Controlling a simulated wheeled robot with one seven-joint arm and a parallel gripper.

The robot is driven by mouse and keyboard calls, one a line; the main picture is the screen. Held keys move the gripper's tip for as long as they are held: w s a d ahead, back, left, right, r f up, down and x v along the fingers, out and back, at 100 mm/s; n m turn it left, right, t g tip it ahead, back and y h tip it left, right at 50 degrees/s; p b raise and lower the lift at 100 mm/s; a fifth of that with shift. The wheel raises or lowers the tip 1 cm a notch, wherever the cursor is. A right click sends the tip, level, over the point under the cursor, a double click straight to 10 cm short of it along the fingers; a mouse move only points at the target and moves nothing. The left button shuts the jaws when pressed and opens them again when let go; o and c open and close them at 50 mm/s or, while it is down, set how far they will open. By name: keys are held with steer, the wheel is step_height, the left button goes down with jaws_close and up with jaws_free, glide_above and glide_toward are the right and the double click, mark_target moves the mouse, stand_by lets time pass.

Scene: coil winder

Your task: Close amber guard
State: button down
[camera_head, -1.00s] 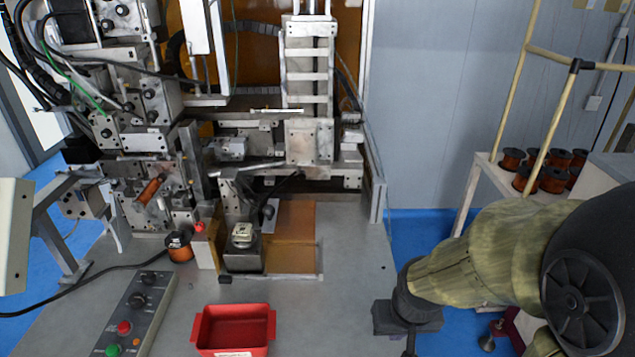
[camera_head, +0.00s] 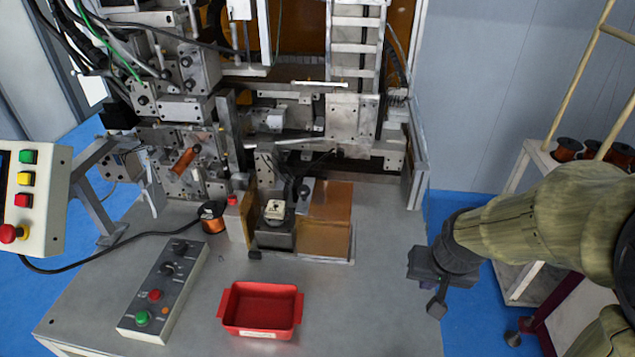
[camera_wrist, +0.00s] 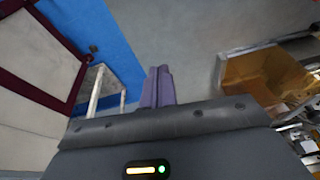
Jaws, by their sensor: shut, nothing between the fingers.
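The amber guard (camera_head: 325,240) is a see-through orange-brown box-like panel on the machine table, to the right of a dark fixture (camera_head: 274,236) with a small pale part on top. It also shows at the right of the wrist view (camera_wrist: 262,75). From the head view I cannot tell how far open it stands. My gripper (camera_head: 437,305) is at the right, past the table's right edge, apart from the guard. In the wrist view its two fingers (camera_wrist: 158,88) are together and empty.
A red tray (camera_head: 262,333) and a grey control box (camera_head: 165,285) sit on the table front. A copper spool (camera_head: 212,217) stands left of the fixture. A cart (camera_head: 535,215) with spools is at the right. The table right of the tray is clear.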

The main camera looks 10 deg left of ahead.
steer(key=w+a+r+y+p, duration=0.2)
steer(key=w+a+r, duration=0.3)
steer(key=a+r, duration=0.3)
steer(key=w+a+r+t+y+p, duration=0.1)
steer(key=w+a+r+p, duration=0.1)
steer(key=w+a+r, duration=0.4)
steer(key=a+r, duration=0.2)
steer(key=a, duration=0.1)
steer(key=shift+w+a+r+y+p, duration=0.2)
steer(key=shift+w+r+y+p, duration=0.1)
steer(key=shift+y, duration=0.1)
steer(key=shift+f, duration=0.1)
steer(key=p, duration=0.3)
glide_toward(317, 206)
steer(key=w, duration=0.1)
steer(key=w+f, duration=0.1)
steer(key=shift+w+d, duration=0.1)
steer(key=shift+w, duration=0.25)
steer(key=a+p, duration=0.1)
steer(key=a+f, duration=0.1)
steer(key=a, duration=0.1)
steer(key=shift+w+p, duration=0.2)
steer(key=shift+p, duration=0.2)
steer(key=shift+w+a+f, duration=0.1)
steer(key=shift+a+f, duration=0.15)
steer(key=shift+a, duration=0.15)
